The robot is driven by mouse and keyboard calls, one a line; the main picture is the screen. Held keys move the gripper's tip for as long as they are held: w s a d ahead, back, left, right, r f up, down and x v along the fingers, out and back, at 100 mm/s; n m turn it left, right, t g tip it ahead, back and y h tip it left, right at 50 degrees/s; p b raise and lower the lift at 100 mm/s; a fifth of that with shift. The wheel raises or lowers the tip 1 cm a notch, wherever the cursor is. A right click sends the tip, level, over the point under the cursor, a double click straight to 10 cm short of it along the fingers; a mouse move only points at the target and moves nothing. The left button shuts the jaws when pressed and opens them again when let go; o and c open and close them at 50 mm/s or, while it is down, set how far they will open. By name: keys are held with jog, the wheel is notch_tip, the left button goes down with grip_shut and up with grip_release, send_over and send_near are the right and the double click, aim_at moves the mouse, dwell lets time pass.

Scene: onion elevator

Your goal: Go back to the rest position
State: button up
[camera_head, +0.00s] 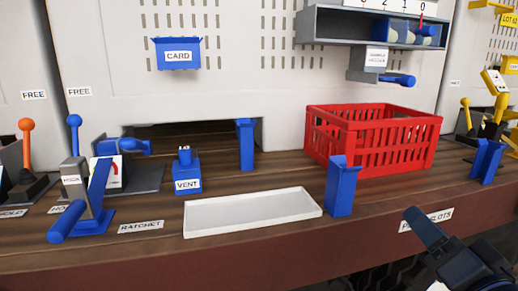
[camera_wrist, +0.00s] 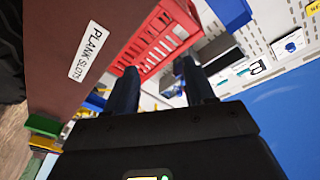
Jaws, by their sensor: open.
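My gripper (camera_head: 428,232) shows at the lower right of the head view, in front of the bench's front edge and near the "PLANK SLOTS" label (camera_head: 426,220). In the wrist view my gripper (camera_wrist: 160,84) has its two dark fingers apart with nothing between them. The red crate (camera_wrist: 150,45) shows beyond the fingertips there. In the head view the red crate (camera_head: 372,142) stands on the bench, behind and left of my gripper.
A blue post (camera_head: 341,188) stands at the bench front, left of my gripper; another blue piece (camera_head: 486,160) is at the right. A white tray (camera_head: 252,212) lies mid-bench. The blue ratchet lever (camera_head: 82,207) is at the left. A grey shelf (camera_head: 375,27) hangs above the crate.

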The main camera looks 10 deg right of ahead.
jog(key=s+a+f+n+g, duration=0.1)
jog(key=s+a+f, duration=0.4)
jog(key=s+f, duration=0.15)
jog(key=s+a+f+n+g, duration=0.1)
jog(key=s+a+f+g, duration=0.1)
jog(key=s+a+f, duration=0.5)
jog(key=s+n+g+y, duration=0.1)
jog(key=s+n+y, duration=0.2)
jog(key=s, duration=1.4)
jog(key=n, duration=0.4)
jog(key=shift+s+a+n, duration=0.2)
jog(key=shift+a+n, duration=0.1)
jog(key=shift+a, duration=0.05)
